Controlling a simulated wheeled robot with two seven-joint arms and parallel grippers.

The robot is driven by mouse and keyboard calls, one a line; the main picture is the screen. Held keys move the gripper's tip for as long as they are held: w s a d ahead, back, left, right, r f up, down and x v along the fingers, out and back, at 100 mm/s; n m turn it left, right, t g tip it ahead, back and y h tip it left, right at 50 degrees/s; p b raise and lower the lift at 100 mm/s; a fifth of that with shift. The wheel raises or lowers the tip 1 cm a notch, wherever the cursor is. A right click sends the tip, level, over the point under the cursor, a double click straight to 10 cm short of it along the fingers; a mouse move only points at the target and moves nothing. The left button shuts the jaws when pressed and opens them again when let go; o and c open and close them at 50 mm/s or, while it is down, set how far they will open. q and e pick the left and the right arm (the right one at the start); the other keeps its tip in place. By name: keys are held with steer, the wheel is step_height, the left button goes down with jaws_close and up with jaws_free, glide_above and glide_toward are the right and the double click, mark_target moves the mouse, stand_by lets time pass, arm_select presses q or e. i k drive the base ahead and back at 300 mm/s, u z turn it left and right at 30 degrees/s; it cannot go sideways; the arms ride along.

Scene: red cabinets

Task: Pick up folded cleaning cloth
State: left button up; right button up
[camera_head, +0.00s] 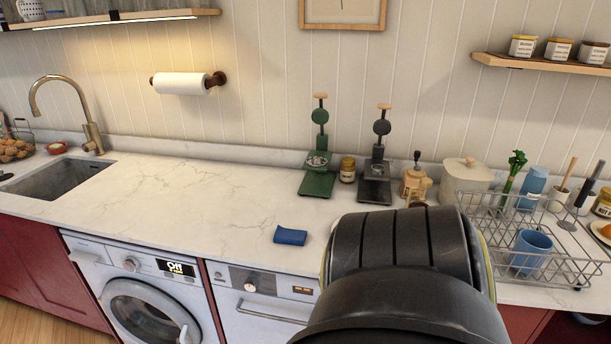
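The folded cleaning cloth (290,236) is a small blue rectangle. It lies flat on the white marble countertop (180,205), close to the front edge and above the white dishwasher-like appliance. A large black arm link of mine fills the lower right of the head view, to the right of the cloth and apart from it in the picture. It hides part of the counter and its front edge. Neither of my grippers shows, so nothing is seen touching the cloth.
A wire dish rack (545,268) with a blue cup (531,251) stands at the right. A green press (318,180) and a black press (376,188) stand behind the cloth. The sink (62,178) is at the left. The counter left of the cloth is clear.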

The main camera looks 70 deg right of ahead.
mark_target(283, 235)
steer(key=z, duration=2.6)
steer(key=k, duration=0.5)
steer(key=u, duration=0.35)
steer(key=i, duration=0.4)
steer(key=z, duration=0.1)
